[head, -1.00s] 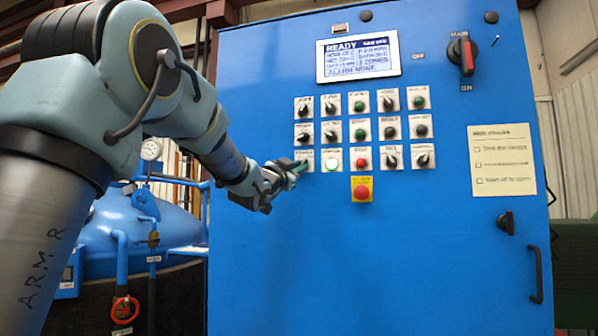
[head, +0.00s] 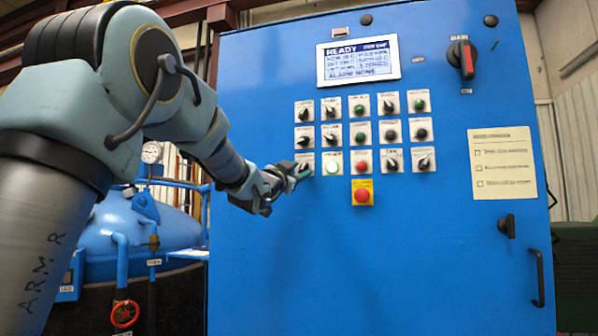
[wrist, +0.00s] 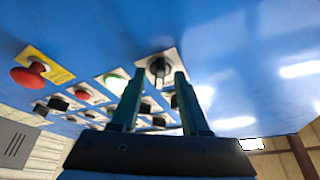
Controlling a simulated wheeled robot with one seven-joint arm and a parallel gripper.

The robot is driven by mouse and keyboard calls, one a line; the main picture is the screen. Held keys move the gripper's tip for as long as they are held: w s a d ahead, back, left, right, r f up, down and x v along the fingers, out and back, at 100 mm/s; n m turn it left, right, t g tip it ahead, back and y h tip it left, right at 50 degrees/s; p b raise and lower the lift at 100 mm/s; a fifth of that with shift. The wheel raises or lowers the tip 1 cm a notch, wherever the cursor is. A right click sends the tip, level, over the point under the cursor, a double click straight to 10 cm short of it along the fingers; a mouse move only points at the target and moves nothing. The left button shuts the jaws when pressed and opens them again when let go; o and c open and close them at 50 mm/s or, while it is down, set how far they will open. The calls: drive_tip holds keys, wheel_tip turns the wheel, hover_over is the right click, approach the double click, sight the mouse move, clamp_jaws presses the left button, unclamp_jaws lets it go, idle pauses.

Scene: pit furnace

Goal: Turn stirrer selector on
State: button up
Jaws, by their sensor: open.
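A black selector knob on a white plate (head: 304,158) is at the lower left of the panel's switch grid, where my gripper (head: 301,174) reaches it. Its label is too small to read, so I cannot confirm that it is the stirrer selector. In the wrist view the knob (wrist: 158,68) shows between the tips of my gripper (wrist: 156,84). The two fingers are open, one either side of it, with visible gaps; contact cannot be told. In the head view my fingertips partly cover the knob.
The blue cabinet (head: 270,260) carries several other selectors and buttons close by. A lit pale-green button (head: 333,168) is just right of my gripper, and a red emergency stop (head: 362,197) sits lower right. A display (head: 358,60) reads READY. A blue vessel (head: 90,220) stands at left.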

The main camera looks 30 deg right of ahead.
drive_tip(key=b+v, duration=0.2)
drive_tip(key=v, duration=0.9)
drive_tip(key=shift+w, duration=0.1)
